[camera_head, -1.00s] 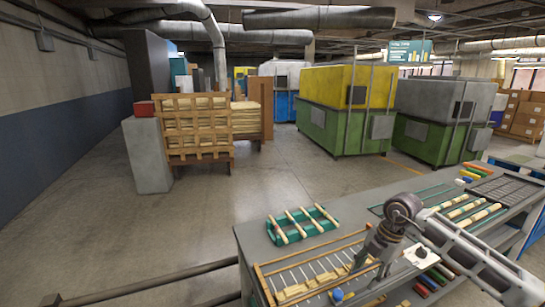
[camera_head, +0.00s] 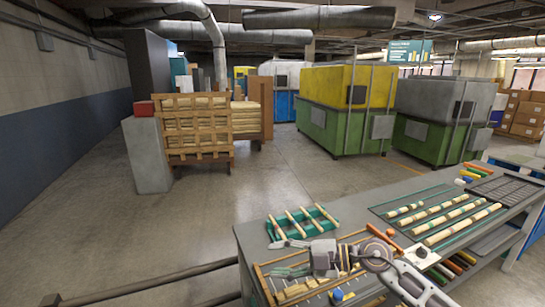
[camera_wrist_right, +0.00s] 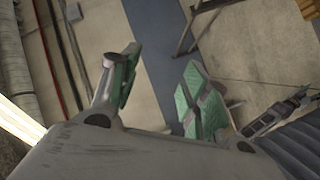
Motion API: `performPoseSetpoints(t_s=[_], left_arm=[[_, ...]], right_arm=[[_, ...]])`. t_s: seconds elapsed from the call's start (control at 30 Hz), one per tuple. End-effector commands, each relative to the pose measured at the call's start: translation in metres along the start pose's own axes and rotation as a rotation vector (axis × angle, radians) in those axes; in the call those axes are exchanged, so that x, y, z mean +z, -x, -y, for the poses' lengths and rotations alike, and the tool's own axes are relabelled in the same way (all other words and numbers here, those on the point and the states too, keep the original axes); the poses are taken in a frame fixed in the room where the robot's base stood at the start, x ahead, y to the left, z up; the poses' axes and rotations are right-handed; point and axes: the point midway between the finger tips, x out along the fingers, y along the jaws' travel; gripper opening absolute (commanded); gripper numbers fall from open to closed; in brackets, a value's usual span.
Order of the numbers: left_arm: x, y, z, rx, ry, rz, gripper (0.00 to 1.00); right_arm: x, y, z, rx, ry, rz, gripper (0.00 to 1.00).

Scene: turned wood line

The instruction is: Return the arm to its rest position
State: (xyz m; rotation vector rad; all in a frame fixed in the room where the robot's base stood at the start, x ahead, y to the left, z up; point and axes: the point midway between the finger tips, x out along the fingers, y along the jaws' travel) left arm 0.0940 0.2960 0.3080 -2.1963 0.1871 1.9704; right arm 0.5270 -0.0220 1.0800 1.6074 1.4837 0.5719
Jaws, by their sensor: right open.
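My right gripper (camera_head: 275,258) shows in the head view above the wooden-framed tray on the bench, with its fingers pointing left. Its fingers are spread and nothing is between them. In the right wrist view the gripper (camera_wrist_right: 160,75) also shows spread fingers with green pads and an empty gap. My right arm comes in from the lower right and hides part of the tray and bench. My left gripper is not in view.
The grey bench (camera_head: 355,217) carries a teal rack (camera_head: 273,231) with several wooden rods, close behind the gripper. The wooden-framed tray (camera_head: 262,283) lies beneath it. Several turned rods (camera_head: 462,224) lie on a mat at right. The floor (camera_head: 230,220) left of the bench is open.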

Motion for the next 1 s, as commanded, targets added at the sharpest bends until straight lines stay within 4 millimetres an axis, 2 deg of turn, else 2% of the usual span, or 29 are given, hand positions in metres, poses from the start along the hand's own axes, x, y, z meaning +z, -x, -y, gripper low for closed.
performPoseSetpoints(t_s=[0.23,0.47,0.73,1.0], left_arm=[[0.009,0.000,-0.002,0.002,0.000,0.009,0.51],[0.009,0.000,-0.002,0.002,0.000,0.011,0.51],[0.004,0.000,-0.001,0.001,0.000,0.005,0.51],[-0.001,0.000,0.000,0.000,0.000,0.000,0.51]], right_arm=[[-0.024,-0.005,-0.037,0.284,-0.037,-0.057,0.46],[-0.028,0.009,-0.067,0.537,-0.104,-0.044,0.46],[-0.013,0.039,-0.088,0.804,-0.223,0.044,0.46],[0.021,0.077,-0.084,1.015,-0.382,0.204,0.46]])
